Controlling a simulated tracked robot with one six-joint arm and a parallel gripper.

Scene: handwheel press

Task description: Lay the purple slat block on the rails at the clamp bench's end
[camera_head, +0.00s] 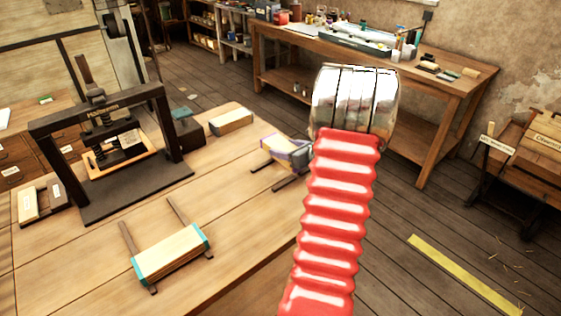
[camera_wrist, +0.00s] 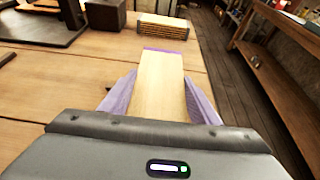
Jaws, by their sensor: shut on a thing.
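The purple slat block (camera_head: 283,149) is a pale wooden block with a purple end band. It lies over two dark rails (camera_head: 291,182) at the right edge of the wooden bench (camera_head: 235,185). I cannot tell whether it touches them. In the wrist view the block (camera_wrist: 162,90) runs away from me, its purple band (camera_wrist: 163,50) at the far end. My gripper (camera_wrist: 160,77) is shut on the block, with purple tapered fingers along both sides. In the head view my red arm and its metal wrist hide part of the gripper.
A teal-banded slat block (camera_head: 172,258) lies on two other rails at the front. A dark press (camera_head: 108,135) stands at left. A plain slat stack (camera_head: 231,121) and a dark box (camera_head: 187,133) stand behind the rails. A workbench (camera_head: 440,85) is at the back right.

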